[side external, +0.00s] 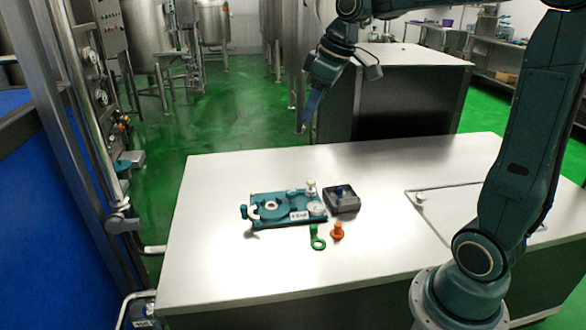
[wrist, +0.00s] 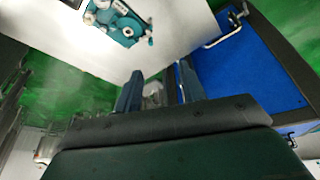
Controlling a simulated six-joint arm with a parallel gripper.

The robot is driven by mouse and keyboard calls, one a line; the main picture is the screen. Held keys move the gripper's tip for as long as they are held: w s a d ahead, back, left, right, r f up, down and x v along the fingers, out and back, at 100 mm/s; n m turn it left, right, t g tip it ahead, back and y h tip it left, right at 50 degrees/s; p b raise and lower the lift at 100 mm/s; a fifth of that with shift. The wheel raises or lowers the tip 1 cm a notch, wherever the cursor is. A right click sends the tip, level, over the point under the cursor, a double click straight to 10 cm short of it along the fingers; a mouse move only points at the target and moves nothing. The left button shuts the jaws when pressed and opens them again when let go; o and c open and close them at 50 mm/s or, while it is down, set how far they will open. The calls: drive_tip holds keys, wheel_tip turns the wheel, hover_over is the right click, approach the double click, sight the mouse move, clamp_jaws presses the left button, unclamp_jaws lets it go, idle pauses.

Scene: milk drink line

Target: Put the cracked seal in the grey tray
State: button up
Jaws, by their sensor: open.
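A teal fixture (side external: 262,215) lies on the white table, with a pale ring and a pale disc on top. It also shows at the top of the wrist view (wrist: 121,27). I cannot make out a crack or tell which piece is the cracked seal. The small grey tray (side external: 344,205) sits right of the fixture, with a dark blue piece (side external: 341,190) in or on it. My gripper (side external: 302,126) is high above the table's back edge, away from fixture and tray. In the wrist view the fingers (wrist: 158,82) are apart with nothing held.
A green ring-ended piece (side external: 317,238) and an orange knob-like piece (side external: 337,232) lie in front of the fixture. A thin raised frame (side external: 421,198) is at the table's right. The table's left and front are clear. Blue panels (side external: 45,215) and pipework stand left.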

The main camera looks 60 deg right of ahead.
drive_tip(key=s+a+f+m, duration=0.1)
drive_tip(key=s+a, duration=0.3)
drive_tip(key=s, duration=0.6)
drive_tip(key=s+a+f+m+t, duration=0.1)
drive_tip(key=s+a, duration=0.4)
drive_tip(key=s, duration=0.5)
wheel_tip(320, 180, down, 2)
drive_tip(key=shift+m+t+h, duration=0.3)
drive_tip(key=shift+m, duration=0.3)
